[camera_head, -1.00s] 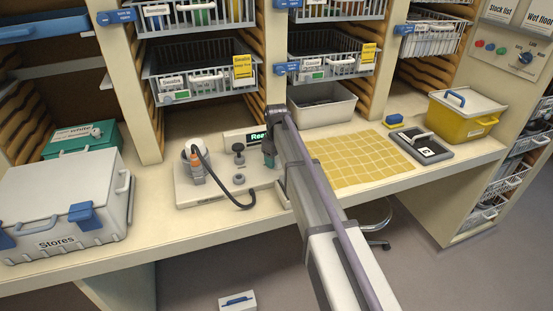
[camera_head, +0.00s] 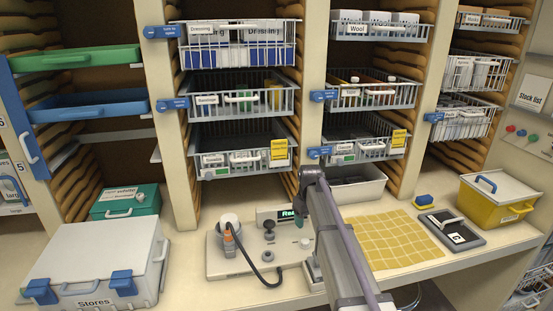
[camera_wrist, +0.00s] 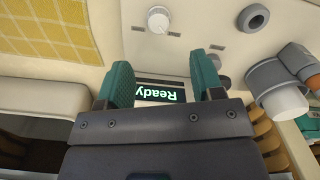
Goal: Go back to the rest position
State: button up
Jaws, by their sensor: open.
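My gripper (camera_wrist: 162,88) shows in the wrist view with its two green fingers apart and nothing between them. Beyond the fingers is a dark display (camera_wrist: 160,92) with green letters reading "Ready". In the head view my arm reaches over the bench and covers part of that display (camera_head: 287,214). Most of my gripper is hidden behind the arm's end there; a bit of green finger shows near the display.
A device (camera_head: 228,264) with knobs and a cable stands left of my arm. A Stores case (camera_head: 95,262), a green box (camera_head: 125,202), a yellow mat (camera_head: 400,238), a grey bin (camera_head: 360,190) and a yellow box (camera_head: 496,202) stand along the bench. Wire baskets (camera_head: 240,105) hang above.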

jog(key=s+f+m+b, duration=0.1)
jog(key=s+m, duration=0.4)
jog(key=s, duration=2.6)
jog(key=shift+s+f+b, duration=0.2)
jog(key=shift+f+b, duration=0.15)
jog(key=shift+b, duration=0.05)
jog(key=shift+d, duration=0.1)
jog(key=shift+c, duration=0.3)
